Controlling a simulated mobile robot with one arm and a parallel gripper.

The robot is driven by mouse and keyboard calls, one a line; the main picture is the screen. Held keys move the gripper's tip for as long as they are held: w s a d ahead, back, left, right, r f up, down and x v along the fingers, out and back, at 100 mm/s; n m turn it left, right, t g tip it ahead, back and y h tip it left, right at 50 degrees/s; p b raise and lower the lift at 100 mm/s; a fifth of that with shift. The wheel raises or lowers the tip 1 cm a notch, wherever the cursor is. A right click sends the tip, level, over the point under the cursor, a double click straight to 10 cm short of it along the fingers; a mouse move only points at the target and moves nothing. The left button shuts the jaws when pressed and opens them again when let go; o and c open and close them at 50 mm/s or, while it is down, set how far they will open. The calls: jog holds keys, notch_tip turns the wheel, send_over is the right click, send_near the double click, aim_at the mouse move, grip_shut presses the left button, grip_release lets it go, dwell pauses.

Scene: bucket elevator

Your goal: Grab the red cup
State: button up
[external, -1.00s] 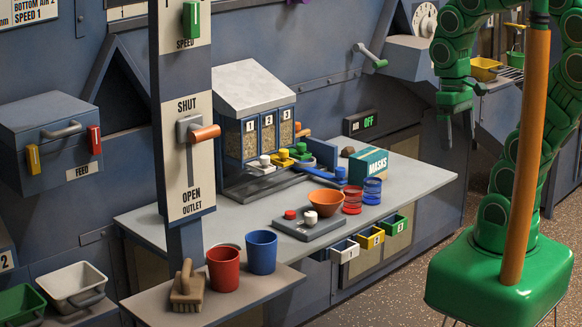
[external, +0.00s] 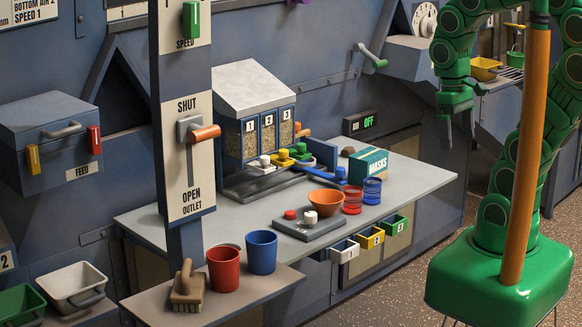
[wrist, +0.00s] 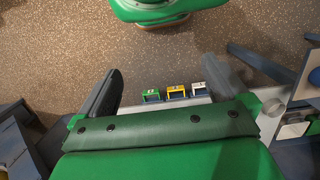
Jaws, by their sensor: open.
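The red cup (external: 223,269) stands upright on the low front shelf (external: 262,301) at the lower left of the external view. A blue cup (external: 261,252) stands close to its right. A brush (external: 187,287) stands close to its left. My gripper (external: 459,136) hangs at the upper right of the external view, fingers down, far from the red cup. It is open and empty. In the wrist view my two dark fingers (wrist: 162,88) are spread apart with nothing between them. The red cup does not show in the wrist view.
A post with the outlet lever (external: 190,130) rises behind the red cup. Speckled floor lies between my base and the table.

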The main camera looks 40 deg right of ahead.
jog(key=c, duration=0.3)
jog(key=shift+c, duration=0.2)
jog(key=w+a+f+m+t+y, duration=0.1)
jog(key=w+a+m+t+y, duration=0.15)
jog(key=w+a, duration=0.6)
jog(key=w+a+f+m+t+y, duration=0.1)
jog(key=w+a+m+y, duration=0.2)
jog(key=a, duration=1.1)
jog(key=w+a+m+t+y, duration=0.2)
jog(key=w+a+m, duration=0.25)
jog(key=a, duration=0.65)
jog(key=a+f+m+t+y, duration=0.1)
jog(key=a+f+m+t, duration=0.1)
jog(key=a+m, duration=0.8)
jog(key=s+a+f+m+t+h, duration=0.1)
jog(key=s+a+f+m+t, duration=0.4)
jog(key=a+f+m, duration=0.4)
jog(key=shift+a, duration=0.45)
